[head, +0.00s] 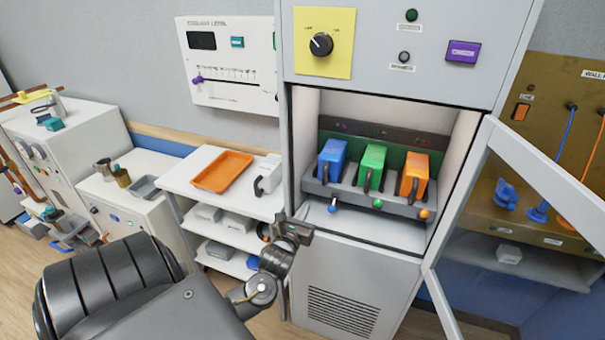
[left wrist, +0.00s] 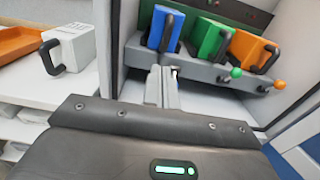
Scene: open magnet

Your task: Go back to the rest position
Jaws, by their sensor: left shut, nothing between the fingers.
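My left gripper (head: 294,232) is in front of the open cabinet (head: 300,180), just below and left of its lit bay. Its fingers (left wrist: 162,88) are shut and empty in the left wrist view, pointing at the rack. A blue module (head: 331,160), a green module (head: 372,166) and an orange module (head: 413,174) stand side by side in the grey rack (head: 345,194). Each has a dark handle. Small blue, green and orange knobs show on the rack's front. The fingers hide the blue knob in the left wrist view. My right gripper is out of view.
The cabinet's glass door (head: 553,180) stands open at the right. Left of the cabinet, a white shelf (head: 180,178) holds an orange tray (head: 223,171) and a white block with a handle (head: 268,175). A knob panel (head: 325,43) is above the bay.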

